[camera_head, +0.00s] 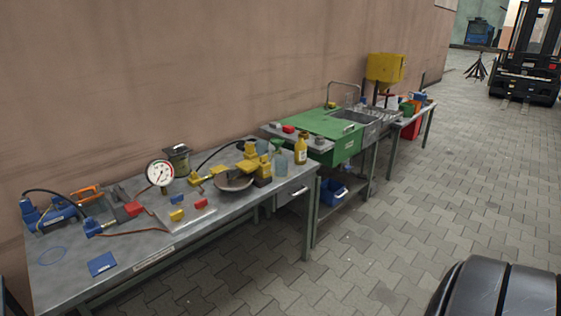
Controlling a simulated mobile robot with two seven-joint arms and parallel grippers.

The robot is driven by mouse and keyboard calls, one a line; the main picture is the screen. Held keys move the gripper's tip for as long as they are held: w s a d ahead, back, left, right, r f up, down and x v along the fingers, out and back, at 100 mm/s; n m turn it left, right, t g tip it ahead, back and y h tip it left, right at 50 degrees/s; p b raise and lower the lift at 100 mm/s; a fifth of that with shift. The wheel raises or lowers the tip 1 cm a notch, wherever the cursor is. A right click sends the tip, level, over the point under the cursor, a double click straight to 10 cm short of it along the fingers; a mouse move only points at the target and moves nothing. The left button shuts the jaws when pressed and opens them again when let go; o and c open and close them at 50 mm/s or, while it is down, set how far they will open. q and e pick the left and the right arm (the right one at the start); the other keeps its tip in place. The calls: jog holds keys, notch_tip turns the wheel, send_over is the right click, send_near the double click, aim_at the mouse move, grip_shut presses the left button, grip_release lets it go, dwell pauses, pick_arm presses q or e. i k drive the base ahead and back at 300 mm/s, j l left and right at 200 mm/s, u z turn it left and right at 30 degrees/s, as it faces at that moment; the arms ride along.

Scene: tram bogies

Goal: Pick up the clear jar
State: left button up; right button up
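I cannot make out a clear jar for certain. A greyish, olive-tinted cylindrical container (178,160) stands at the back of the near metal workbench (215,222), behind the round dial gauge (159,173); I cannot tell whether it is see-through. A translucent greenish spray bottle (280,160) stands at the bench's right end, beside a yellow bottle (300,150). Neither of my grippers is in view.
The bench holds blue and orange tools, yellow fittings around a round dish (234,183) and a blue card (102,264). A green-topped sink unit (312,125) adjoins it on the right. The paved floor (400,220) in front is open; a black rounded object (500,290) fills the bottom right.

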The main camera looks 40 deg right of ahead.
aim_at(282, 162)
jog(key=z, duration=1.15)
jog(key=k, duration=0.05)
